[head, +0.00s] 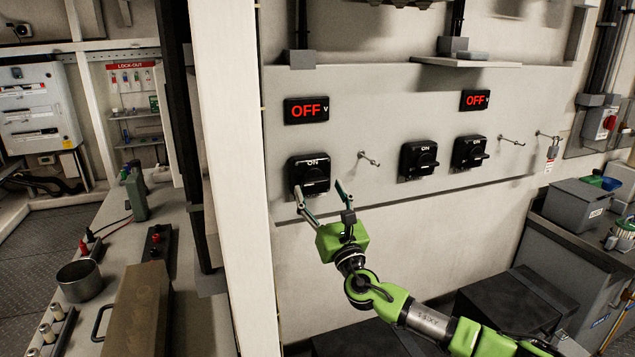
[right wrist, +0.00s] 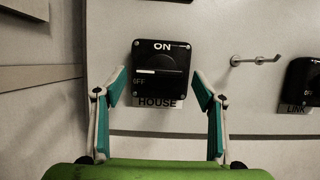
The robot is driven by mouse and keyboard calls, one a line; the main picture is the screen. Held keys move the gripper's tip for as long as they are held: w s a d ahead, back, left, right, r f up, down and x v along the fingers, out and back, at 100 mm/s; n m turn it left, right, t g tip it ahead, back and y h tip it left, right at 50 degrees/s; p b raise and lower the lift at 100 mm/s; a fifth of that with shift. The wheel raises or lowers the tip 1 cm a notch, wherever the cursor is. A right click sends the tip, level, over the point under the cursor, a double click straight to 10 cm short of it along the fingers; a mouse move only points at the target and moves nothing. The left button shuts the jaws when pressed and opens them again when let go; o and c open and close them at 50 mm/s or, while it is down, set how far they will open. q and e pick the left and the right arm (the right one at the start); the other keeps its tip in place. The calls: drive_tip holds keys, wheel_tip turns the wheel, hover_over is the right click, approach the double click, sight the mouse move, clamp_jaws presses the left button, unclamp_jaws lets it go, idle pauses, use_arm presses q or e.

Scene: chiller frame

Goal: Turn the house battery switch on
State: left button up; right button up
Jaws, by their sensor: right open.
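The house battery switch (head: 310,174) is a black box with a rotary knob on the grey wall panel, at the left of the row. In the right wrist view the same switch (right wrist: 160,72) carries the label HOUSE below it. Its white pointer bar lies level, towards the OFF mark at the left, and ON is at the top. The display (head: 306,110) above it reads OFF in red. My right gripper (head: 318,188) is open just in front of the switch, its fingers (right wrist: 161,84) on either side of the switch's lower part, apart from the knob. My left gripper is not in view.
Two more black switches (head: 419,160) (head: 469,153) sit to the right, the nearer one labelled LINK in the wrist view. A hook (head: 369,159) sticks out between. A white post (head: 232,180) stands close on the left. A second display (head: 475,100) reads OFF.

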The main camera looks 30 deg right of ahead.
sight(315, 181)
drive_tip(key=shift+x, duration=1.2)
drive_tip(key=c, duration=1.1)
